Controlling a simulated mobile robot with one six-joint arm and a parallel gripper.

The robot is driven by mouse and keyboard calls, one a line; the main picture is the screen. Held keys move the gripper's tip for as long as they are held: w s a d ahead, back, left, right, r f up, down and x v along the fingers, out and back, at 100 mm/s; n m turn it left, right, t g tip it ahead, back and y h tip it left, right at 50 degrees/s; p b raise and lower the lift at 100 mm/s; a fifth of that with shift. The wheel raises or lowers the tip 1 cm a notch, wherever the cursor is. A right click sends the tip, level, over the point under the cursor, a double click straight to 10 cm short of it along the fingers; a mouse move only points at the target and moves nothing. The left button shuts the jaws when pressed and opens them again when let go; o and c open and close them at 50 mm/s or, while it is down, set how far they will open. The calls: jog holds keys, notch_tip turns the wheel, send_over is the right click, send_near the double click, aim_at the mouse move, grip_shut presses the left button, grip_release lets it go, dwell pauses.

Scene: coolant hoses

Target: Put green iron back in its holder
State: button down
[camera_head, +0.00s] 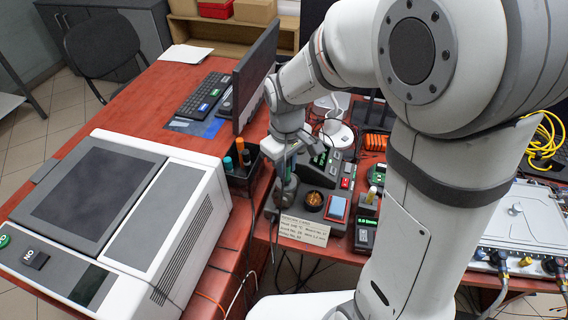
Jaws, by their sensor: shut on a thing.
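My gripper (288,151) hangs down over the soldering station at the table's front edge. It is shut on the green iron (291,163), a slim greenish handle pointing downward; the fingers hide much of it. Below it is a dark grey upright holder (284,192) beside the station. The iron's lower end is over or in this holder; I cannot tell which. The grey soldering station (322,192) has a small green display, coloured buttons and a round cup of brass-coloured wool (314,199).
A black box (241,176) with a teal-topped and an orange-topped handle stands left of the gripper. A large white machine (125,220) fills the left. A monitor (255,78) stands behind. A paper label (303,230) hangs at the front edge.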

jog(key=shift+f, duration=0.1)
dwell(0.3)
jog(key=c, duration=1.3)
grip_release()
jog(key=shift+o, duration=0.7)
jog(key=o, duration=0.5)
jog(key=shift+r+p, duration=2.05)
jog(key=shift+r, duration=0.75)
